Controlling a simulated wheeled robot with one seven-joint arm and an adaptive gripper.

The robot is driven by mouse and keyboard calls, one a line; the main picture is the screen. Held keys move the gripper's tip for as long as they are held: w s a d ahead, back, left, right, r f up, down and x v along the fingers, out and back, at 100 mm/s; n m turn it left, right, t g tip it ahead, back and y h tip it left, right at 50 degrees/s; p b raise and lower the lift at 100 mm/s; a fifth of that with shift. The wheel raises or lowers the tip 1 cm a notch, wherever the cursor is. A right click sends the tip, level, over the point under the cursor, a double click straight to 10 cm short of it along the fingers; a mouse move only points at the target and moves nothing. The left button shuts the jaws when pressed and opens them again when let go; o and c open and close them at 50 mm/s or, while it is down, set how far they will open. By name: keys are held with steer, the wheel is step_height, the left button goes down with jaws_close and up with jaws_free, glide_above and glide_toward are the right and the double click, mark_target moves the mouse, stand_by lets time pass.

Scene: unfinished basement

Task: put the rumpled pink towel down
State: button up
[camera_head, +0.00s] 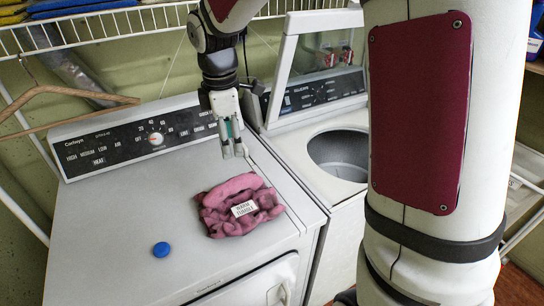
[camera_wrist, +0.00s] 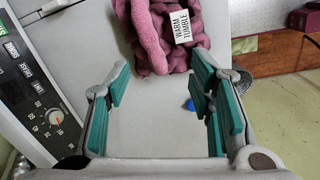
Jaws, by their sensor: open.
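The rumpled pink towel (camera_head: 238,204) lies bunched on the white top of the dryer (camera_head: 110,225), with a white tag reading "WARM TUMBLE" facing up. My gripper (camera_head: 234,152) is above the back right part of the dryer top, behind the towel and apart from it. In the wrist view the towel (camera_wrist: 165,35) shows at the top, beyond the open fingers (camera_wrist: 160,98) with their green pads. Nothing is between the fingers.
A blue round cap (camera_head: 161,250) lies on the dryer top, left and in front of the towel. The control panel (camera_head: 155,139) rises at the back. An open washer (camera_head: 335,155) stands to the right. A wooden hanger (camera_head: 70,95) and wire shelf (camera_head: 100,24) are above.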

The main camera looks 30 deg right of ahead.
steer(key=s+r+m+t, duration=0.1)
steer(key=s+r+m, duration=0.2)
steer(key=s+m, duration=0.2)
steer(key=s+r+m+t, duration=0.2)
steer(key=s+m, duration=0.3)
steer(key=s, duration=0.5)
steer(key=s+r+m+t, duration=0.1)
steer(key=s+r+m, duration=0.4)
steer(key=s, duration=0.3)
steer(key=shift+s+d+t+y, duration=0.15)
steer(key=shift+s+t+y, duration=0.15)
steer(key=shift+t, duration=0.1)
